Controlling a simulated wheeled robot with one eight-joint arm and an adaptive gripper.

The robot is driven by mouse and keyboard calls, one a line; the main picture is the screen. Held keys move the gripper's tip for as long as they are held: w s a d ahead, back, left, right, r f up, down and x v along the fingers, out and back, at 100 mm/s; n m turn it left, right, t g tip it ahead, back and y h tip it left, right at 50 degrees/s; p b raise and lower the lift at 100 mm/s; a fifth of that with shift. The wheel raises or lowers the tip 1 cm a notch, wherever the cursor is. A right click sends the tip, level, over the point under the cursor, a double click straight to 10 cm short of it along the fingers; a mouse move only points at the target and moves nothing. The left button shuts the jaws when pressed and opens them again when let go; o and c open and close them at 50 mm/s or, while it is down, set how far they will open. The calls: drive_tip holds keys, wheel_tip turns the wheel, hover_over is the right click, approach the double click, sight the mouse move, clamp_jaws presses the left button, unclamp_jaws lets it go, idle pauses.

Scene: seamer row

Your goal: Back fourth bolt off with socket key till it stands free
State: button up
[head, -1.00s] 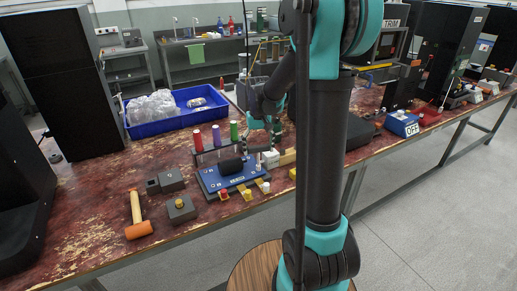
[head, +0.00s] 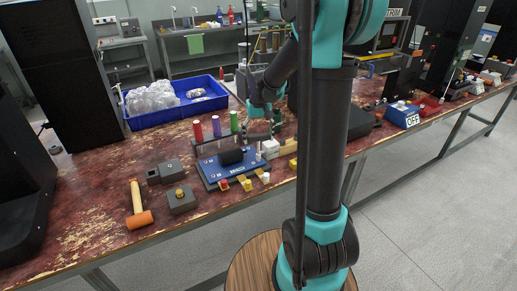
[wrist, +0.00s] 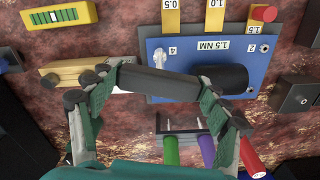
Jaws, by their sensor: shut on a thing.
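The blue plate (wrist: 180,60) lies on the bench, marked "1.5 NM", with corner labels "4" and "2". It also shows in the head view (head: 212,180). A dark cylinder (wrist: 220,78) lies across it. My gripper (wrist: 157,84) is shut on a dark grey bar (wrist: 155,82), which spans between its fingers near the plate's "4" corner. I cannot tell whether the bar is the socket key, nor whether it touches the plate. In the head view my gripper (head: 262,122) is beside the plate, small and partly hidden.
Red (wrist: 252,155), purple (wrist: 207,150) and green (wrist: 183,150) handles stand in a rack behind the plate. Yellow tags (wrist: 214,15) lie along its front. A cream block (wrist: 65,78) is beside it. A mallet (head: 138,212), grey blocks (head: 180,200) and a blue bin (head: 150,121) stand further left.

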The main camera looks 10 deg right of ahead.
drive_tip(key=shift+r, duration=0.1)
drive_tip(key=shift+r, duration=2.45)
